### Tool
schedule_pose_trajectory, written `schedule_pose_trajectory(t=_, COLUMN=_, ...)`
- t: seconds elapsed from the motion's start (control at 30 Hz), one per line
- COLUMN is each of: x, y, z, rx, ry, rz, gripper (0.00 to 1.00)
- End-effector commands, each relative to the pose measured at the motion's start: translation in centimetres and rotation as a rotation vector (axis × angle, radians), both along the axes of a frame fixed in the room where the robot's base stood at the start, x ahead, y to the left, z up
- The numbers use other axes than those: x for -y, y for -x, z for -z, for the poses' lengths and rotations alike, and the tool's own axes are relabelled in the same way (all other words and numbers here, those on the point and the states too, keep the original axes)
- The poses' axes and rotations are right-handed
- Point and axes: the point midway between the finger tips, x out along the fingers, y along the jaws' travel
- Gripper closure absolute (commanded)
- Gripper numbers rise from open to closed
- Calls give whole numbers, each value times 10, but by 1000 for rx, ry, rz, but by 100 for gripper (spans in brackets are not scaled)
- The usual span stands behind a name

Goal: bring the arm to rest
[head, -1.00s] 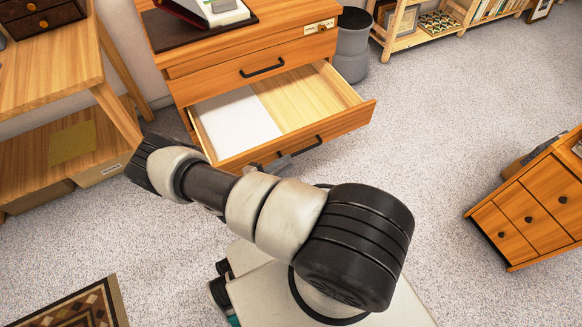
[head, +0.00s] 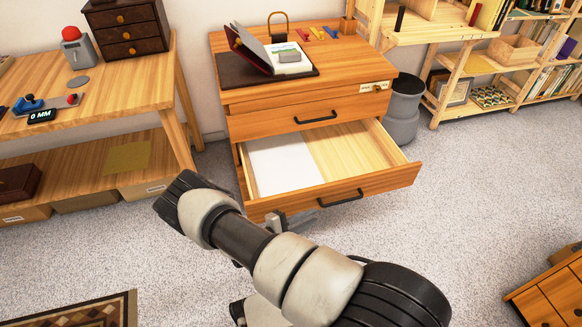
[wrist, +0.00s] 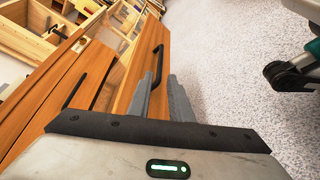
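In the head view my gripper (head: 290,222) is mostly hidden behind my arm, low in front of the drawer front. My arm reaches across the lower middle of the head view. The lower drawer (head: 375,186) of the wooden cabinet is pulled out, with a white sheet (head: 283,165) lying in its left part.
An open book (head: 268,52) lies on a dark mat on the cabinet top. A desk (head: 110,88) stands left, a grey bin (head: 403,108) and shelves (head: 462,62) right. A small drawer unit (head: 552,292) is at lower right. Carpet (head: 470,200) between is clear.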

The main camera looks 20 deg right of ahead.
Motion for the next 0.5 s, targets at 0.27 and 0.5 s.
schedule_pose_trajectory(t=0.27, x=-3, y=-5, z=-15, rx=12, ry=-26, rz=40, gripper=81)
schedule_pose_trajectory(t=0.5, x=-17, y=-17, z=-108, rx=59, ry=-204, rz=272, gripper=81)
